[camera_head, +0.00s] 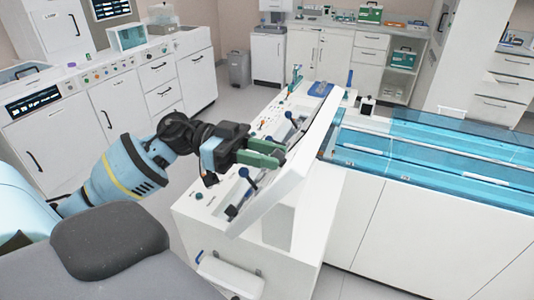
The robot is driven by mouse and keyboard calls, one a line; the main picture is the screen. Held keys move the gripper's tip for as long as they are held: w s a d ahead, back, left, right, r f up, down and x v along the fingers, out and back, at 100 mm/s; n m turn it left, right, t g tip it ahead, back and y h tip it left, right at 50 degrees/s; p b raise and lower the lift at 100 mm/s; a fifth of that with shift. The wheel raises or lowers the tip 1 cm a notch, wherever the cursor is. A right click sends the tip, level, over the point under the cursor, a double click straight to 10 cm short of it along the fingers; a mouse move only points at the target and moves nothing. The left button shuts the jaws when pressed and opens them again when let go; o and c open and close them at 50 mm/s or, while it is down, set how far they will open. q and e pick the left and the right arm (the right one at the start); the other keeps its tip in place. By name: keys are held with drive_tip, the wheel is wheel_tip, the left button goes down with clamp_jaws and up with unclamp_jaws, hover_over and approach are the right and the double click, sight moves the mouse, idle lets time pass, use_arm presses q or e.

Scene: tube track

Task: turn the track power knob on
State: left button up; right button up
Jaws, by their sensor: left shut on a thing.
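My left gripper (280,156) reaches in from the left over a white control console (300,205). Its green fingers are closed together at the console's slanted panel, shut on a small part that they hide. The track power knob cannot be made out apart from the fingers. A dark blue ball-topped lever (243,173) stands in a slot just in front of the gripper, and another dark lever (289,115) stands behind it. A small teal knob (198,196) is on the console's near left top. My right gripper is not in view.
A long tank with a blue transparent cover (440,150) runs off to the right of the console. White cabinets with a panel of knobs (95,75) stand at the left. A grey bin (239,68) is at the back. The floor between cabinets and console is clear.

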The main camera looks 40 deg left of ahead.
use_arm(q)
drive_tip(key=m+g, duration=0.1)
drive_tip(key=m, duration=0.2)
drive_tip(key=m+g, duration=0.2)
drive_tip(key=m, duration=0.1)
drive_tip(key=shift+w+a+b, duration=0.1)
drive_tip(key=shift+w+b, duration=0.1)
drive_tip(key=shift+b, duration=0.15)
drive_tip(key=m+g, duration=0.3)
drive_tip(key=m, duration=0.2)
drive_tip(key=m+g+y, duration=0.1)
drive_tip(key=m, duration=0.1)
drive_tip(key=m+g+y, duration=0.1)
drive_tip(key=m, duration=0.2)
drive_tip(key=shift+w+r+g+b, duration=0.15)
drive_tip(key=shift+r+g+b, duration=0.05)
drive_tip(key=shift+g+b, duration=0.15)
drive_tip(key=shift+m+g+y, duration=0.35)
drive_tip(key=shift+m+y, duration=0.55)
drive_tip(key=shift+m, duration=1.2)
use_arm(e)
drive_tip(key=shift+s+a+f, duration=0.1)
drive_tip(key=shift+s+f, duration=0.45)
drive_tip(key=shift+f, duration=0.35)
use_arm(q)
drive_tip(key=o, duration=1)
drive_tip(key=shift+c, duration=0.2)
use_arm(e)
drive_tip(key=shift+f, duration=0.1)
